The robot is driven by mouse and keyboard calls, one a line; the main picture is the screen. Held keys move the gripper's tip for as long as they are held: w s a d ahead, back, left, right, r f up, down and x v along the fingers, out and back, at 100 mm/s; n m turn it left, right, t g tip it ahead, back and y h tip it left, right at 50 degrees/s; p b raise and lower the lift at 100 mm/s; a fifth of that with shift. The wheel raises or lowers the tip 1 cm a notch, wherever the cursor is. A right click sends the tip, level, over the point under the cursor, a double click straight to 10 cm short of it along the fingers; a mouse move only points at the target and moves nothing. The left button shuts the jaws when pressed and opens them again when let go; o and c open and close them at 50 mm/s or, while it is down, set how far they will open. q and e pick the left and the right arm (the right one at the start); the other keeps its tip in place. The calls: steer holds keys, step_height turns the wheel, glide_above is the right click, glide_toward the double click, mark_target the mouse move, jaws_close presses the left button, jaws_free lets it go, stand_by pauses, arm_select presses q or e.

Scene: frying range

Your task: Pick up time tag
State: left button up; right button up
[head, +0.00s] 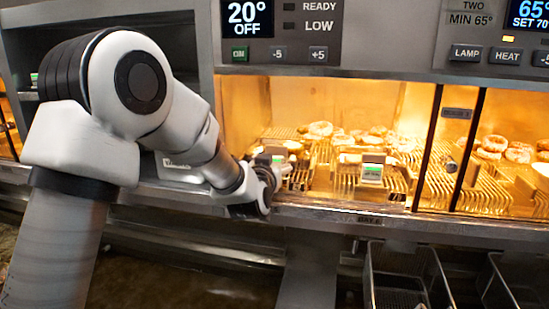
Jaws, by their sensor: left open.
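A small time tag (372,172) with a white body and a green face stands on the wire rack at the front of the lit warming bay. Another small green-and-white tag (279,160) shows just behind my left gripper (281,172), partly covered by it. My left arm reaches in from the left, and its gripper is at the front ledge of the bay, left of the clear tag. The gripper is open; I cannot tell whether it touches the tag beside it. My right gripper is not in view.
Breaded food pieces (322,129) lie on the racks behind the tags. A dark upright divider (428,148) separates the bay from the one at right. The metal front ledge (330,214) runs below. Fry baskets (405,275) stand at lower right. A control panel (280,28) is above.

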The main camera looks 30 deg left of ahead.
arm_select(q)
steer(key=shift+w+f, duration=0.1)
steer(key=shift+w, duration=0.2)
steer(key=shift+s, duration=0.2)
steer(key=shift+c, duration=1.1)
steer(key=shift+s+d+r, duration=0.1)
steer(key=shift+s+r, duration=0.05)
steer(key=shift+r, duration=0.05)
steer(key=c, duration=0.9)
steer(key=shift+f, duration=0.1)
